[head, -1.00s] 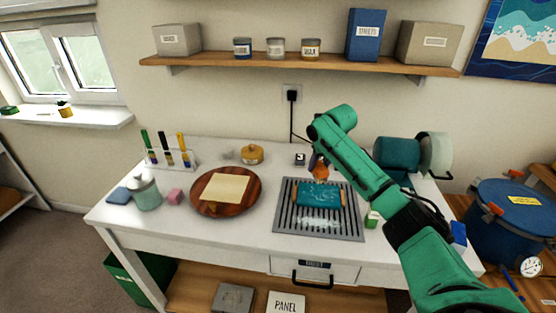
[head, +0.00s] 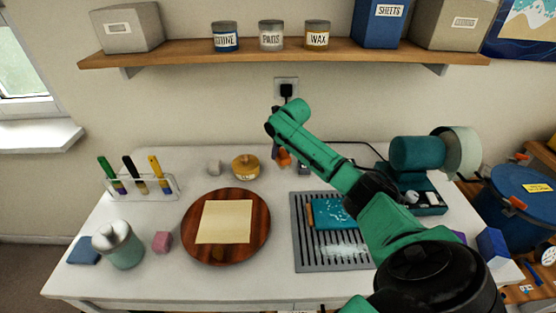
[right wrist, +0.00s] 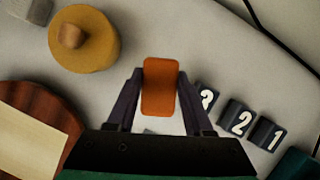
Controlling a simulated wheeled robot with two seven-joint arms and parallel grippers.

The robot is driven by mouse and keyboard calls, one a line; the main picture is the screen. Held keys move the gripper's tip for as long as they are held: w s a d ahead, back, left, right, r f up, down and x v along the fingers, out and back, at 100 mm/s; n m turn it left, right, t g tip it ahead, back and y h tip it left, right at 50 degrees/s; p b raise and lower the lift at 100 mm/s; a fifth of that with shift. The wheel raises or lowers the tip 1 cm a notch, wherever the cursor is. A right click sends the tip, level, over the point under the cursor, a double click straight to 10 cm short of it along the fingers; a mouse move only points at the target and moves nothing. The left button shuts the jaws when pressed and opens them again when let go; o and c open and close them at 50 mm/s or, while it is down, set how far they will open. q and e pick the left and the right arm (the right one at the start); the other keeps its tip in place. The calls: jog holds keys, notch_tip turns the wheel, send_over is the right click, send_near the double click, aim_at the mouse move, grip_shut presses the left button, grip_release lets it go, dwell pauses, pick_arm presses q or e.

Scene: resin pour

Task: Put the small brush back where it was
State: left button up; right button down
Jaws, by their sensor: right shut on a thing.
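My right gripper (head: 280,147) is shut on a small orange thing (head: 284,159), held above the back of the worktable. In the right wrist view the orange thing (right wrist: 160,87) shows as a rounded block between the two fingers. I cannot tell whether it is the small brush, as its lower part is hidden. A clear rack (head: 142,188) at the left of the table holds brushes with a green handle (head: 106,168), a black handle (head: 130,166) and a yellow handle (head: 156,166). My left gripper is out of view.
A yellow lidded pot (head: 246,168) stands left of the gripper. A round wooden board (head: 259,243) with a cream sheet lies in front. Right are a grey grille (head: 306,257) with a teal panel and dark number blocks (right wrist: 240,118). A shelf (head: 190,56) runs above.

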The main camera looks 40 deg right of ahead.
aim_at(280, 162)
notch_tip(280, 162, down, 4)
jog(key=shift+w+f+p, duration=0.15)
jog(key=shift+f+p, duration=0.1)
jog(key=shift+p, duration=0.1)
jog(key=shift+w+a+f, duration=0.1)
jog(key=shift+w+f, duration=0.05)
jog(key=shift+c, duration=1.4)
grip_release()
jog(key=b+v, duration=0.1)
jog(key=v, duration=1.1)
